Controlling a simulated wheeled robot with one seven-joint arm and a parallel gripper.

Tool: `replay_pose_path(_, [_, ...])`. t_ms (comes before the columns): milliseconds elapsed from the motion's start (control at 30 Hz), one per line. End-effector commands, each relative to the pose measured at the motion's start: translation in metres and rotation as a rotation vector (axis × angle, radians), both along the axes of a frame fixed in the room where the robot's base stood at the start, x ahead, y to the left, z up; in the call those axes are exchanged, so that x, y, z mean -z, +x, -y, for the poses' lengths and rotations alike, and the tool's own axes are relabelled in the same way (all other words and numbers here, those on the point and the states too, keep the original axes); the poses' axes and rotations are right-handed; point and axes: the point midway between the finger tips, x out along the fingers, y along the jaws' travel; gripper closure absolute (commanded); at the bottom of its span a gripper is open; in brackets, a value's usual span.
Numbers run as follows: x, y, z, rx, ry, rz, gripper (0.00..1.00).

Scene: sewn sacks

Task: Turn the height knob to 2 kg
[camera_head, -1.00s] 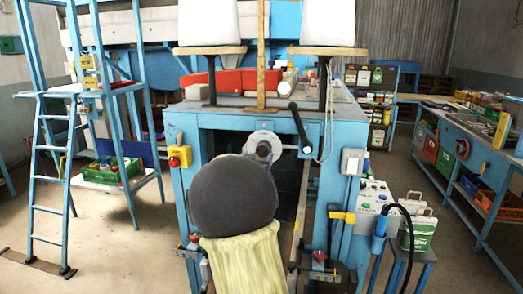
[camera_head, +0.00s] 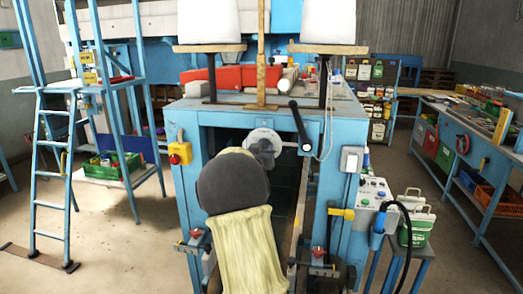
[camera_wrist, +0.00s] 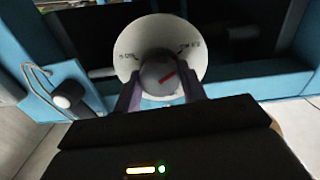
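The height knob (camera_wrist: 153,73) is a round grey knob with a red pointer line, in the middle of the wrist view. It sits on a pale round dial plate (camera_wrist: 150,27) with small dark markings at left and at right, blurred and hard to read. The red pointer slants up to the right, toward the right-hand marking side. My gripper (camera_wrist: 160,84) has one finger on each side of the knob, with no clear gap, and appears shut on it. In the head view the dial plate (camera_head: 264,135) shows on the blue machine; my arm hides most of my gripper.
The blue machine frame (camera_head: 200,108) surrounds a dark opening behind the dial. A black-knobbed lever (camera_head: 299,122) stands just right of the dial. A yellow box with a red button (camera_head: 180,153) is at left, a control box (camera_head: 372,190) at right.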

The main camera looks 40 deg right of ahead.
Motion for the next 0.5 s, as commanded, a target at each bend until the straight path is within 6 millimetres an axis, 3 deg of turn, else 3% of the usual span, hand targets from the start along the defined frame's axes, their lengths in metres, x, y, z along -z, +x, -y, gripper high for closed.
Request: replay_pose_path(500, [0.0014, 0.0008, -0.0014, -0.003, 0.053, 0.065, 0.81])
